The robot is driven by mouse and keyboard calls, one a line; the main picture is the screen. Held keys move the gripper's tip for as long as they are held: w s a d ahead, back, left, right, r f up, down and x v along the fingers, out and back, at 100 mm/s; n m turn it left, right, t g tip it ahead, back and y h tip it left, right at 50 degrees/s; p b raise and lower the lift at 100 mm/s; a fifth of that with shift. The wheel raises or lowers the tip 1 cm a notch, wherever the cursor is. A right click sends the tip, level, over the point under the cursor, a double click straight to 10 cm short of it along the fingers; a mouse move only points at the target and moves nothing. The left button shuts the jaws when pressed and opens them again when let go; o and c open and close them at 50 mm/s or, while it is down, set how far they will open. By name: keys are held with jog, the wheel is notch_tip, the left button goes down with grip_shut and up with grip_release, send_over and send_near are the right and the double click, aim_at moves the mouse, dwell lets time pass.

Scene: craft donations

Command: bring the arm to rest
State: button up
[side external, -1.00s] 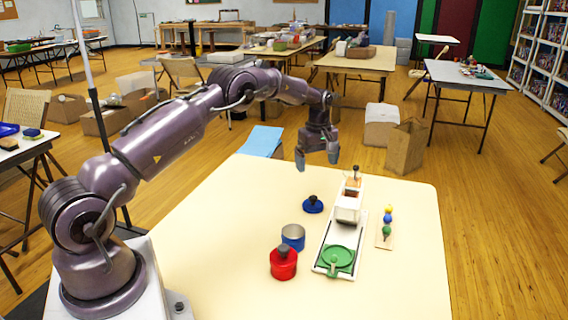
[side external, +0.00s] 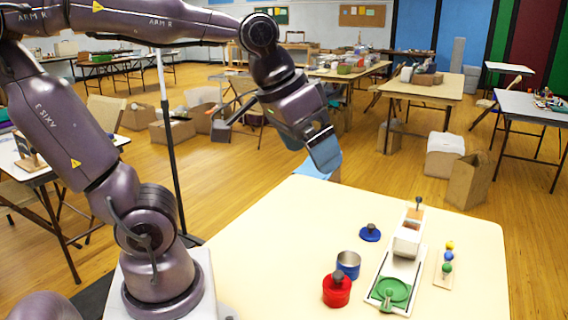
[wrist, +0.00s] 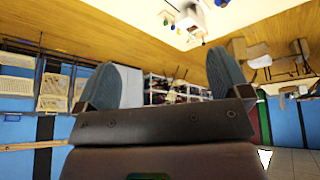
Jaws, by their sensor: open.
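My gripper (side external: 314,150) is raised beyond the far left edge of the cream table (side external: 290,225) in the side view, clear of everything on it. In the wrist view its two blue-grey fingers (wrist: 162,82) stand wide apart with nothing between them. The tabletop shows only at the top of the wrist view.
The table holds a red lidded pot (side external: 336,291), a blue cup (side external: 348,265), a blue lid (side external: 370,234), a white board with a green disc (side external: 394,291) and a strip with coloured balls (side external: 446,268). Cardboard boxes (side external: 467,181) stand on the floor behind.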

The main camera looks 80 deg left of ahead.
jog(key=shift+m+t, duration=0.3)
jog(key=shift+m, duration=0.6)
jog(key=s, duration=0.1)
jog(key=s+f, duration=0.1)
jog(key=s+d+f, duration=0.1)
jog(key=s, duration=0.1)
jog(key=shift+f, duration=0.1)
